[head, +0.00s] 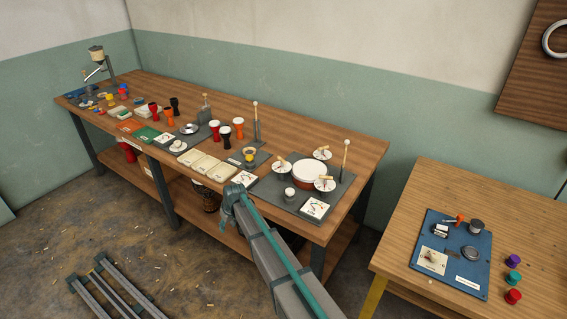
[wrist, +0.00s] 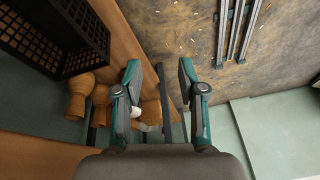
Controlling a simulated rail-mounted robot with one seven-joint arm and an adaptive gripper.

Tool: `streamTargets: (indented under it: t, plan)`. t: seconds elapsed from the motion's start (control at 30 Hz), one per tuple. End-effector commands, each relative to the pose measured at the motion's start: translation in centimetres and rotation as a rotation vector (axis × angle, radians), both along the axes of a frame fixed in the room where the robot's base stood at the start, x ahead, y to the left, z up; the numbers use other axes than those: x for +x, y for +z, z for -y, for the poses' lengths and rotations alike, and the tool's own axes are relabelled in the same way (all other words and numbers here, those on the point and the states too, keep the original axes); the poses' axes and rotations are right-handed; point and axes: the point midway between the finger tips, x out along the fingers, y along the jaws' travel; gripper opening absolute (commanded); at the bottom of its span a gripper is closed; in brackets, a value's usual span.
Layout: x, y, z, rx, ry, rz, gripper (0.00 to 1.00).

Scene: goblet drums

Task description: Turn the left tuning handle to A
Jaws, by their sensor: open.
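A dark board (head: 265,188) at the right end of the long bench holds a red-sided drum with a pale top (head: 309,171). Around the drum are several white discs with small handles; the one on its left has a tan handle (head: 282,161). White dial cards with red marks lie at the board's left (head: 245,178) and front (head: 315,208). Their letters are too small to read. My gripper (wrist: 160,72) is open and empty in the wrist view, facing the floor and lower shelf. No tuning handle shows in that view.
Goblet drums, trays and cards fill the bench leftward. A right-hand table holds a blue board (head: 468,274) and coloured knobs. The wrist view shows a black crate (wrist: 55,40), goblet drums (wrist: 80,95) and floor rails (wrist: 238,30).

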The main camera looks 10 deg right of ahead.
Motion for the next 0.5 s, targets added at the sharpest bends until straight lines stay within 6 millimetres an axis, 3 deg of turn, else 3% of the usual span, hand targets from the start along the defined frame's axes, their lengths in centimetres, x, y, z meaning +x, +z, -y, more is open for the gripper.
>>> streamTargets:
  t: [0.03,0.1,0.37,0.4,0.5]
  plan:
    - [2.0,1.6,-1.4,0.009,0.016,0.028,0.40]
    - [3.7,3.6,-2.8,0.020,0.036,0.060,0.40]
    - [8.6,10.3,-7.0,0.054,0.091,0.153,0.40]
    - [9.3,11.0,-5.0,0.039,0.077,0.130,0.40]
    - [10.7,12.8,-1.7,0.011,0.059,0.088,0.40]
